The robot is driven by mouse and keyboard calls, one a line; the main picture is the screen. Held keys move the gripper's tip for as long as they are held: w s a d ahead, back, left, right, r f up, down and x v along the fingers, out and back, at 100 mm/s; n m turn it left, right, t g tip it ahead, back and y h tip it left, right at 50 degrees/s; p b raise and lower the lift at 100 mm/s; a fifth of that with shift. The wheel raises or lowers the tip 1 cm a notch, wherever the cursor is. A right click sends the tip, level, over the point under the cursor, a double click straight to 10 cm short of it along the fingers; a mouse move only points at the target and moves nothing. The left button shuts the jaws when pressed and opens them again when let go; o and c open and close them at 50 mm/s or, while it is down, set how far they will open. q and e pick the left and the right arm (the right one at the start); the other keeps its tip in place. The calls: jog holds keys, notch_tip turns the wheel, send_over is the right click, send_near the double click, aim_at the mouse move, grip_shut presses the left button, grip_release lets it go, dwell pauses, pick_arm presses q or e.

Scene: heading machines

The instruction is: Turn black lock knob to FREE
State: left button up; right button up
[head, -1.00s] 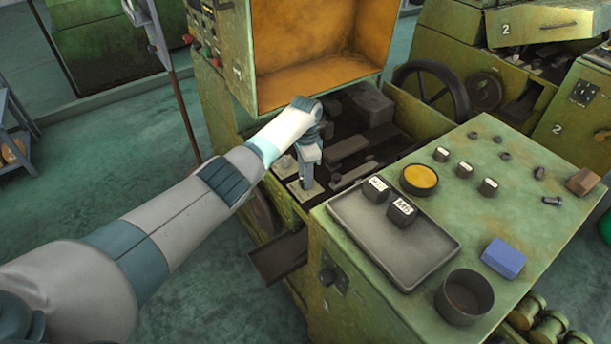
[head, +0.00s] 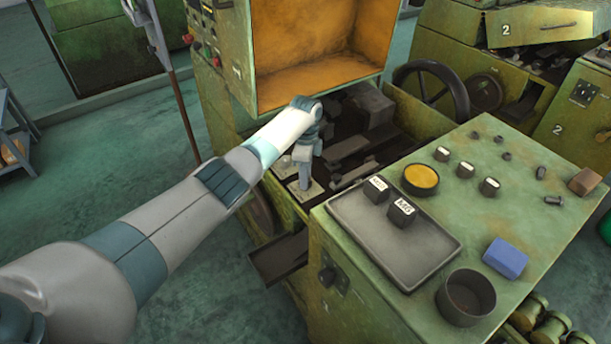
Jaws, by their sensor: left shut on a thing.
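My left arm reaches in from the left over the green machine. Its gripper (head: 305,178) points down at a small pale plate (head: 311,191) on the machine bed. The gripper is shut on the black lock knob at this plate. The fingers cover the knob, so its pointer and the FREE marking cannot be read. My right gripper is out of view.
A second pale plate (head: 283,167) lies just behind. The orange-lined open cover (head: 310,80) rises behind my gripper. To the right, a green cabinet top carries a grey tray (head: 365,245) with two labelled black blocks, a blue block (head: 505,258) and a dark cup (head: 466,297).

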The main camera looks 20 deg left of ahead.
pick_arm(q)
jog(key=shift+w+r, duration=0.1)
jog(key=o, duration=1.1)
jog(key=shift+c, duration=0.2)
notch_tip(320, 180, up, 17)
jog(key=b, duration=0.3)
jog(key=shift+r, duration=0.2)
jog(key=shift+f, duration=0.1)
